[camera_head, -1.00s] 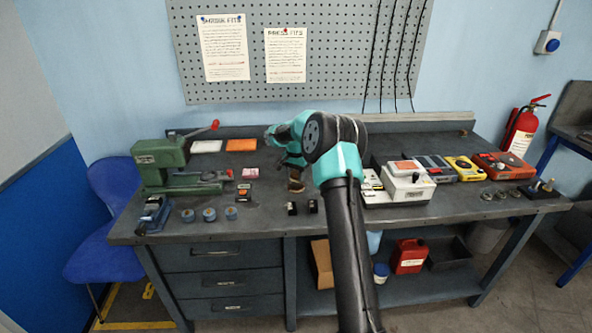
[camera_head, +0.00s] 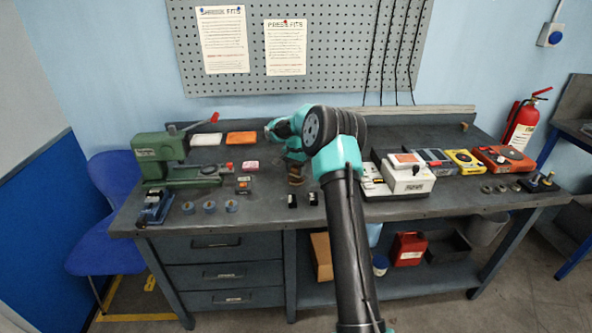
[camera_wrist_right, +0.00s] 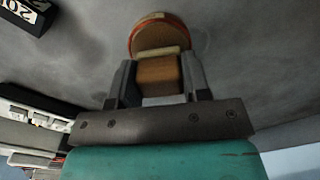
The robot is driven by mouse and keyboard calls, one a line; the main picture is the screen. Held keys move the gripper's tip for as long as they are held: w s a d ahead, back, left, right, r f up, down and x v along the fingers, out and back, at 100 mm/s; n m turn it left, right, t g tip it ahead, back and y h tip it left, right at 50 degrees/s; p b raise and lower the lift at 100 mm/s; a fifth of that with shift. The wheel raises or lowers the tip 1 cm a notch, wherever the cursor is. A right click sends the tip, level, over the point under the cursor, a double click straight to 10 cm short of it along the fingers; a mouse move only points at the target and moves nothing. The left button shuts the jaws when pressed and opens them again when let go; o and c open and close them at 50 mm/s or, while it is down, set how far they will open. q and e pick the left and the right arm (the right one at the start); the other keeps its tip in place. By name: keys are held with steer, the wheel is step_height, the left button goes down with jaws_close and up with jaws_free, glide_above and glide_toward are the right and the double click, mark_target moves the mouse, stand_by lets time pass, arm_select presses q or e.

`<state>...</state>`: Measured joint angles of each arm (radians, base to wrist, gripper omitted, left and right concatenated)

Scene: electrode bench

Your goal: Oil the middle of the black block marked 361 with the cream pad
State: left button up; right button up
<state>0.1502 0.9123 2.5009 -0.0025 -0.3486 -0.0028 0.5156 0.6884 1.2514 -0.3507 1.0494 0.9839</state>
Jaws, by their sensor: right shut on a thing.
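In the right wrist view my right gripper (camera_wrist_right: 155,88) is shut on a tan-brown block with a cream strip (camera_wrist_right: 157,52) along its far edge, which looks like the cream pad. A round brown dish (camera_wrist_right: 160,33) with a reddish rim is just beyond the strip; I cannot tell whether they touch. My left gripper is out of view.
A green machine (camera_head: 165,160) and several round grey-blue pieces (camera_head: 210,207) are on the left of the bench. A white boxed instrument (camera_head: 407,175) and yellow (camera_head: 464,161) and orange (camera_head: 503,158) instruments are on the right.

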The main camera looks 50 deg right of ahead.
mark_target(296, 167)
steer(key=shift+f, duration=0.5)
stand_by(1.0)
steer(key=shift+r, duration=0.1)
steer(key=shift+r, duration=3.4)
